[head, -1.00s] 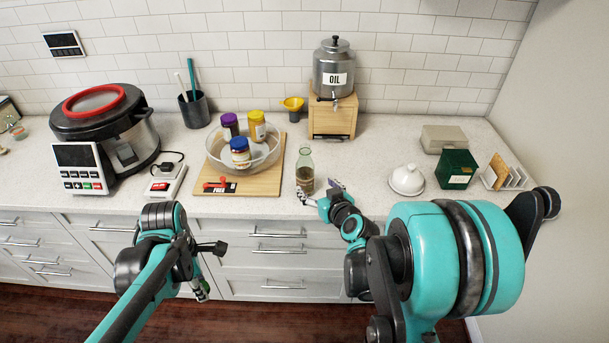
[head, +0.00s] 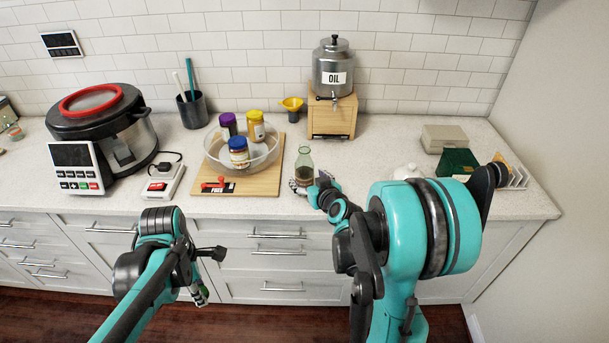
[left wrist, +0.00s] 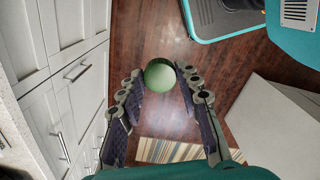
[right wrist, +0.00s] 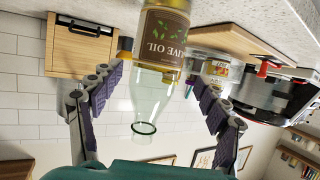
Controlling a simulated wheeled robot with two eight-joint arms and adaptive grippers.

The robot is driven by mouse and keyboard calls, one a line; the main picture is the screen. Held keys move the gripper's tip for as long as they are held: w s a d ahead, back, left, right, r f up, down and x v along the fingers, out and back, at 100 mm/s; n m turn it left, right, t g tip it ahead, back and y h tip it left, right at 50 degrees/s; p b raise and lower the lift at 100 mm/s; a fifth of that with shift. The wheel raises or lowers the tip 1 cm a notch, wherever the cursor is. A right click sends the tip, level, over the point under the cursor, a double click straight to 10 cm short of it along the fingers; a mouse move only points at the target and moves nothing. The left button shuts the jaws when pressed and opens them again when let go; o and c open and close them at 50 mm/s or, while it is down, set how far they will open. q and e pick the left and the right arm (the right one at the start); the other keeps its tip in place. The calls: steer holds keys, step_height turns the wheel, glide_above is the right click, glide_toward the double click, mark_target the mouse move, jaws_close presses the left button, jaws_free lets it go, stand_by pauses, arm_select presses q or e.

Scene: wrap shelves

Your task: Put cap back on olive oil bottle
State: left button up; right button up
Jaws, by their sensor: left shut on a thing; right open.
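The olive oil bottle (head: 304,160) stands upright on the counter near its front edge. In the right wrist view the bottle (right wrist: 160,60) appears upside down, with its "OLIVE OIL" label, clear glass shoulder and uncovered mouth. My right gripper (head: 306,188) is open at the bottle's front, and its fingers (right wrist: 155,82) lie on either side of the glass, with gaps showing. My left gripper (head: 202,292) hangs low in front of the drawers. In the left wrist view its fingertips (left wrist: 160,80) are shut on a round green cap (left wrist: 160,72).
A wooden board (head: 265,184) with a glass bowl (head: 212,155) of jars is left of the bottle. The oil dispenser (head: 333,70) on its wooden stand (head: 325,122) is behind it. A green box (head: 458,163) stands at right. Drawer handles (head: 277,251) line the counter front.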

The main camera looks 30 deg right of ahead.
mark_target(309, 166)
arm_select(q)
step_height(309, 166, down, 2)
steer(key=shift+b, duration=0.8)
arm_select(e)
steer(key=x, duration=0.5)
steer(key=shift+s+d+f, duration=0.1)
steer(key=shift+d+f, duration=0.2)
steer(key=shift+f, duration=0.05)
arm_select(q)
steer(key=shift+r, duration=0.1)
arm_select(e)
steer(key=shift+s+r, duration=0.1)
steer(key=c, duration=1.7)
arm_select(q)
steer(key=shift+r, duration=0.1)
arm_select(e)
steer(key=shift+r, duration=0.2)
